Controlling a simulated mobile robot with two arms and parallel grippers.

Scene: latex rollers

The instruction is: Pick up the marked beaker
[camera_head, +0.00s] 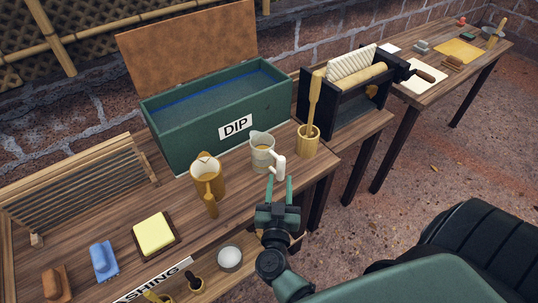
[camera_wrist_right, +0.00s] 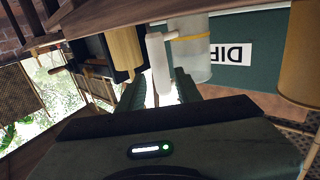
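The marked beaker (camera_head: 262,154) is a translucent grey jug with a yellow band and a white handle. It stands upright on the wooden table before the DIP tank, its handle (camera_head: 280,167) toward my right gripper. My right gripper (camera_head: 278,182) is open, its green fingertips at the handle's lower part. In the right wrist view the handle (camera_wrist_right: 159,66) lines up with the gap between the fingers (camera_wrist_right: 161,88), and the beaker body (camera_wrist_right: 195,55) is just to the right. Whether the fingers touch the handle I cannot tell. My left gripper is not in view.
A brown jug (camera_head: 207,172) stands left of the beaker, and a wooden pot with a paddle (camera_head: 308,142) stands right. The green DIP tank (camera_head: 200,125) is close behind. A roller press (camera_head: 350,88) stands farther right. A white round container (camera_head: 230,259) sits lower, near the front.

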